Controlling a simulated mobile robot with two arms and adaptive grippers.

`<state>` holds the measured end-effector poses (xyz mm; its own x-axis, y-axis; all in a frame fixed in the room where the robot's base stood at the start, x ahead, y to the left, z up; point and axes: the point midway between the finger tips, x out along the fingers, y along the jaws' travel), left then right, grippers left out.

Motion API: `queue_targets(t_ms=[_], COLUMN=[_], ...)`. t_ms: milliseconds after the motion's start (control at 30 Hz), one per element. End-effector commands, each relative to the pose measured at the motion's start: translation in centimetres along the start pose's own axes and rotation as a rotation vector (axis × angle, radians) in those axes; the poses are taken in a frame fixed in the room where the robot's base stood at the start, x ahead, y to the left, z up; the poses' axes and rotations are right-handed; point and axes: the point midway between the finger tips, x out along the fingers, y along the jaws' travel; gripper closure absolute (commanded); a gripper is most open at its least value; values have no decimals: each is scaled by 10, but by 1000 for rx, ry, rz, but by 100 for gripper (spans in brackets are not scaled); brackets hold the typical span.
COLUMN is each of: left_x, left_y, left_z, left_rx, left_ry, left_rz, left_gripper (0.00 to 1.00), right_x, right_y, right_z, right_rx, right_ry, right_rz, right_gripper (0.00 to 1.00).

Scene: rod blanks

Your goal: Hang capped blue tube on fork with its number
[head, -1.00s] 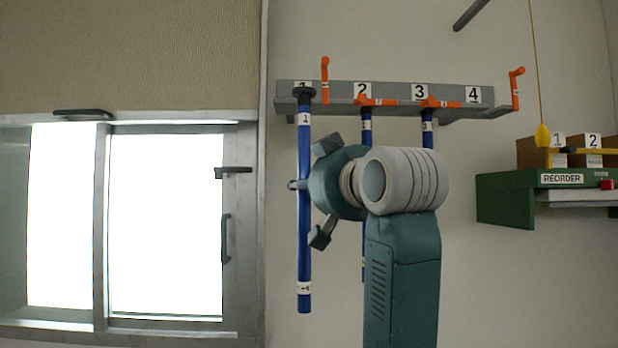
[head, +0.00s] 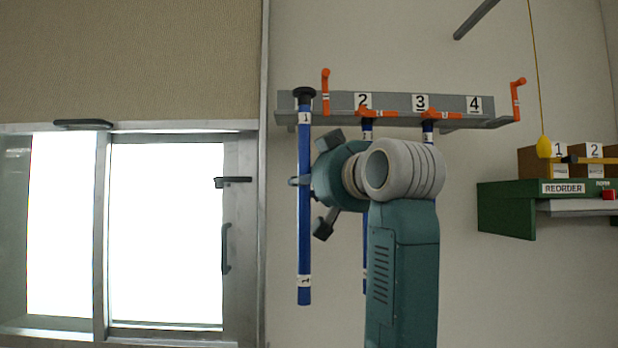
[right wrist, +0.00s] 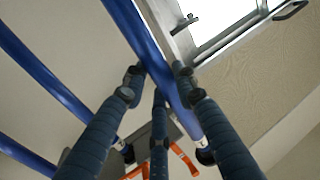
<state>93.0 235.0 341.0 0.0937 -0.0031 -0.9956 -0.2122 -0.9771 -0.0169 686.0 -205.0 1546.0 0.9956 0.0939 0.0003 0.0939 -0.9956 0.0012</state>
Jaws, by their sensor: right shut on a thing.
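The blue tube (head: 304,215) has a black cap (head: 304,93) and a "1" label near each end. It is roughly upright at the rack's left end. My right gripper (head: 300,181) is shut around its middle; the right wrist view shows the fingers (right wrist: 158,78) on the tube (right wrist: 136,30). The grey rack (head: 390,101) shows plates 2, 3 and 4; the cap covers where plate 1 is. An orange latch (head: 325,92) stands raised just right of the cap. I cannot tell whether the tube touches the fork. My left gripper is out of view.
Two blue tubes hang at places 2 (head: 367,135) and 3 (head: 428,130) with orange latches lowered, partly behind my arm. Place 4 is empty, its latch (head: 517,98) raised. A green shelf (head: 507,210) with boxes is at right; a window (head: 165,230) at left.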

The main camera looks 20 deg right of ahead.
Motion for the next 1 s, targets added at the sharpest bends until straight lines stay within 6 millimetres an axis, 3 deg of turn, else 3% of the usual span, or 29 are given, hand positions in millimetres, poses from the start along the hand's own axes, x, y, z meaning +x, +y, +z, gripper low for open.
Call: queue_targets(t_ms=[1000], left_x=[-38], left_y=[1], left_z=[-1], left_rx=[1], left_ry=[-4], left_rz=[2], left_gripper=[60], right_x=[67], right_y=[26], right_z=[-1], right_rx=[0], right_ry=[-2], right_rz=[0], right_gripper=[99])
